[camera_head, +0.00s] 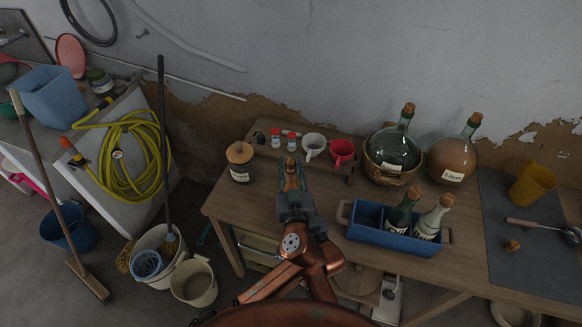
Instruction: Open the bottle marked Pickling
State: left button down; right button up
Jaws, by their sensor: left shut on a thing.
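My left gripper (291,186) points away from me over the left part of the wooden table. It is shut on a small brown cork-like thing (291,166), partly hidden by the fingers. A green glass demijohn (394,150) stands in a basket at the back, corked. A brown-filled demijohn (453,158) with a cork and a pale label stands right of it. A blue crate (383,230) holds a dark green bottle (402,214) and a paler bottle (433,220), both with brown tops. The labels are too small to read, so I cannot tell which is Pickling. My right gripper is out of view.
A labelled jar (240,163), a white mug (313,147), a red mug (341,152) and small red-capped shakers stand at the back left. A grey mat (520,275) at right bears a yellow jug (532,185), a ladle and a loose cork (512,245). Buckets stand on the floor left.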

aim_at(290, 164)
pick_arm(q)
jog(key=shift+r, duration=0.4)
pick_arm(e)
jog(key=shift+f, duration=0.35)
pick_arm(q)
jog(key=shift+r, duration=2)
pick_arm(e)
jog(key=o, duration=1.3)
pick_arm(q)
jog(key=shift+w, duration=0.1)
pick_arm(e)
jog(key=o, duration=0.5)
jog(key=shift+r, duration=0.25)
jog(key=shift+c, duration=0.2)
